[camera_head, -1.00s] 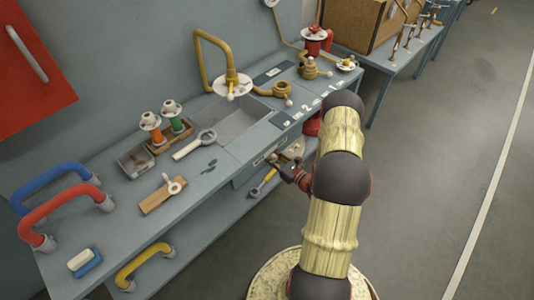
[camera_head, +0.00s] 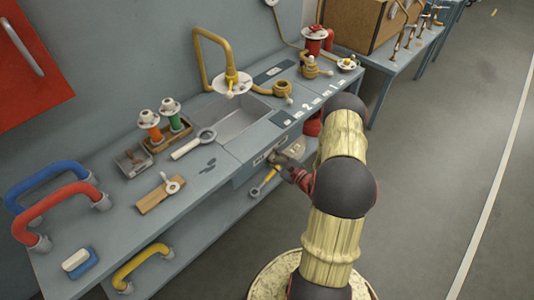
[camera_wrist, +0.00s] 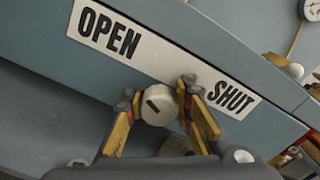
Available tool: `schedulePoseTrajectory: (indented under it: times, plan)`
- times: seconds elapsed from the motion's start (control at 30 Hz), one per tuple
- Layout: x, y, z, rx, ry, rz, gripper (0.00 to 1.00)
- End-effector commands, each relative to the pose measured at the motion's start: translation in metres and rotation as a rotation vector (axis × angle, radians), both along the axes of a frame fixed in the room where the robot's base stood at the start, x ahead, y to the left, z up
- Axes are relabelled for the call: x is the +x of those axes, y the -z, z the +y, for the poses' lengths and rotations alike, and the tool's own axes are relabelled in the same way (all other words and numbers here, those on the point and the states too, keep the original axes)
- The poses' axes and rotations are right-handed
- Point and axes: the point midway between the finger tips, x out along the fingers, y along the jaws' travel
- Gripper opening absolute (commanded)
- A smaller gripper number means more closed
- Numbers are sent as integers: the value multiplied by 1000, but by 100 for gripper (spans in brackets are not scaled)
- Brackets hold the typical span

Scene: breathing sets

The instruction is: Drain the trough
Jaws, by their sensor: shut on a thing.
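The trough (camera_head: 236,122) is a grey rectangular basin sunk in the bench; I cannot tell whether it holds water. Below its front edge a pale round knob (camera_wrist: 159,106) with a dark slot mark sits on the bench front. The mark lies on the upper-left of its face, toward the OPEN side. A white label (camera_wrist: 160,58) above it reads OPEN at left and SHUT at right. My gripper (camera_wrist: 157,104) is shut on the knob, one yellow finger on each side. In the head view, my gripper (camera_head: 283,163) is at the bench front, and the knob is hidden.
A brass spout (camera_head: 203,60) stands behind the trough. Left on the bench are a ring-ended tool (camera_head: 194,144), an orange and a green valve, and blue and red (camera_head: 58,207) handles. A yellow-handled tool (camera_head: 265,181) shows below my gripper. Open floor lies right.

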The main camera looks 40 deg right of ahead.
Motion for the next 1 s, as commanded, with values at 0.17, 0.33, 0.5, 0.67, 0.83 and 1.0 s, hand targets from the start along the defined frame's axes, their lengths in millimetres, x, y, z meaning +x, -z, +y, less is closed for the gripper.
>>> schedulePoseTrajectory:
  times: [0.17,0.33,0.5,0.67,0.83,1.0]
  plan:
    - [-1,2,2,-17,-2,2,0]
    - [-1,2,2,-20,-2,2,0]
    - [-1,2,2,-18,-2,2,0]
    - [-1,2,2,-18,-2,2,29]
    - [0,1,1,-19,-1,0,39]
    - [0,1,1,-20,-1,0,45]
